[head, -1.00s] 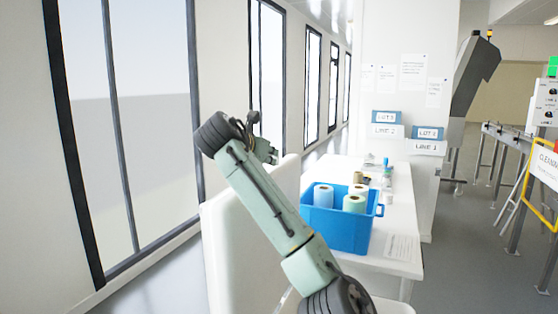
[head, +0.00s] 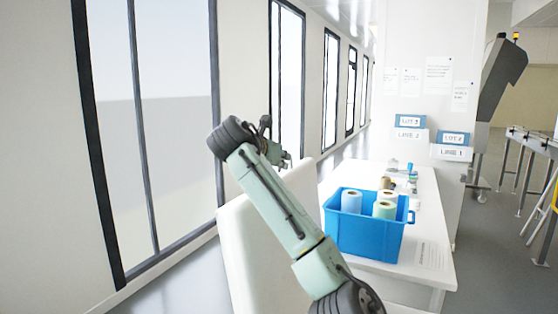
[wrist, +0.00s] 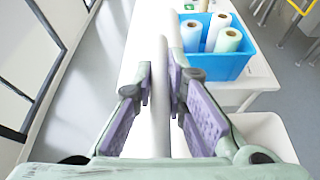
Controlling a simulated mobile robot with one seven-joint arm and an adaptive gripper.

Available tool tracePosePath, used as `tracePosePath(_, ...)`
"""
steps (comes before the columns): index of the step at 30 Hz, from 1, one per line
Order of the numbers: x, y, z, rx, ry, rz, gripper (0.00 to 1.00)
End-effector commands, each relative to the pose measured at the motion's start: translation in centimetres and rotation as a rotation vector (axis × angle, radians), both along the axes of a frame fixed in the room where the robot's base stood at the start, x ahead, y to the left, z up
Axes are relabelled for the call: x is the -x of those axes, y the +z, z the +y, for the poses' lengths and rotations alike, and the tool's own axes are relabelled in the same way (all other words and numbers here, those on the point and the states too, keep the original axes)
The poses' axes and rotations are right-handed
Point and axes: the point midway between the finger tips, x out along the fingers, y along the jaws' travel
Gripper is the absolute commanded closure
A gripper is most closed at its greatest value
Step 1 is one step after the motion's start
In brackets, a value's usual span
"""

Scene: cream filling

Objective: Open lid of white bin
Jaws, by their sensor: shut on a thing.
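The white bin's lid (head: 240,250) stands up on edge in the head view, as a broad white panel left of the table. In the wrist view the lid (wrist: 160,120) shows edge-on between the purple finger pads. My gripper (wrist: 160,82) is shut on the lid's edge, with one finger on each side. In the head view my gripper (head: 277,153) is at the lid's upper edge, partly hidden behind my wrist. A white rim at lower right in the wrist view appears to be the bin (wrist: 265,132); in the head view my arm hides most of it.
A white table (head: 432,215) stands right of the lid. On it are a blue crate (head: 365,235) with several rolls, small items and a paper sheet. A windowed wall (head: 165,230) runs along the left. Floor shows between wall and lid, and a conveyor stands far right.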

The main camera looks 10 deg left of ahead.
Motion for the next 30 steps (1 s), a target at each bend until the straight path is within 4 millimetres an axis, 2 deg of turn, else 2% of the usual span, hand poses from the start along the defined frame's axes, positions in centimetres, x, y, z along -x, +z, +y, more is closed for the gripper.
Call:
tracePosePath(2, 0.0, -0.6, 0.0, 0.0, -0.002, 0.013, 1.0)
tracePosePath(3, 0.0, -0.6, 0.0, 0.0, -0.002, 0.013, 0.86)
tracePosePath(12, 0.0, -0.2, -0.1, 0.0, -0.002, 0.006, 0.67)
tracePosePath(23, 0.4, 0.2, 0.1, 0.0, -0.001, 0.001, 0.67)
tracePosePath(26, 1.6, 0.7, 0.5, 0.0, 0.001, 0.0, 0.67)
tracePosePath(30, 4.1, 1.9, 1.3, 0.0, 0.002, -0.002, 0.67)
